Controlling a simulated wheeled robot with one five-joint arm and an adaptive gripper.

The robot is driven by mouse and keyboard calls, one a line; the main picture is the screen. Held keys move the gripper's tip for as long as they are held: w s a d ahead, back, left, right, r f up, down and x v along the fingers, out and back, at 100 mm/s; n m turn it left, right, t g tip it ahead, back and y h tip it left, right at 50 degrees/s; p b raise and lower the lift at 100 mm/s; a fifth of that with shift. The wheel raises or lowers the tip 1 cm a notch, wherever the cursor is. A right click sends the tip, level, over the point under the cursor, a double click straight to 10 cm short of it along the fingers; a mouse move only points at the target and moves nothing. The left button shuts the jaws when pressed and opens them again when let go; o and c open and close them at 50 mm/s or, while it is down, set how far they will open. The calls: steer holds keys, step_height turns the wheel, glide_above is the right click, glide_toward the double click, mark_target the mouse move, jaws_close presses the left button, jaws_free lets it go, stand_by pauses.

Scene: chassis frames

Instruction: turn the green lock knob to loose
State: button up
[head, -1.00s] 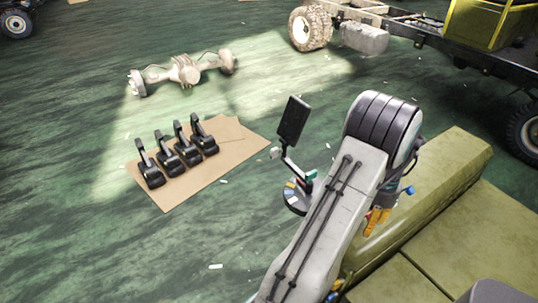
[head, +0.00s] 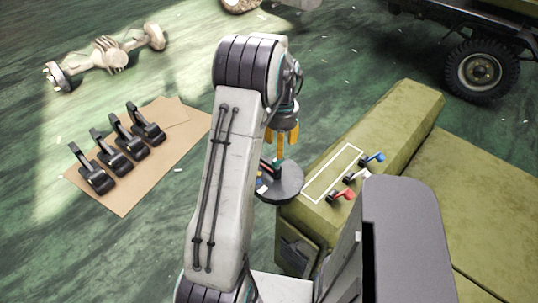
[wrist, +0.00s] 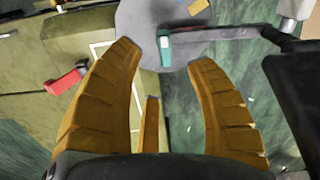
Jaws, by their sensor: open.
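The green lock knob (wrist: 165,48) shows in the wrist view as a small teal-green piece with a pale end. It lies over the dark round base (wrist: 140,22) of a stand, beside a dark pole. My gripper (wrist: 162,62) is open, with its orange fingers apart and nothing between them; in the picture the knob sits just beyond the fingertips. In the head view my gripper (head: 286,148) hangs above the round base (head: 283,186).
An olive padded bench (head: 400,125) stands right of the base, with a white outlined rectangle. Red (head: 341,195), white (head: 356,175) and blue (head: 373,158) handled parts lie on it. Several black pedals stand on cardboard (head: 190,125) at left. A truck wheel (head: 480,72) is at upper right.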

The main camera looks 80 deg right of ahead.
mark_target(279, 160)
steer(key=shift+w+d, duration=0.15)
steer(key=shift+w, duration=0.05)
steer(key=shift+s+m, duration=0.2)
steer(key=shift+m, duration=0.3)
steer(key=shift+w, duration=0.1)
steer(key=shift+m, duration=0.3)
steer(key=shift+f, duration=0.2)
steer(key=shift+f+p, duration=0.55)
steer(key=shift+f, duration=2.9)
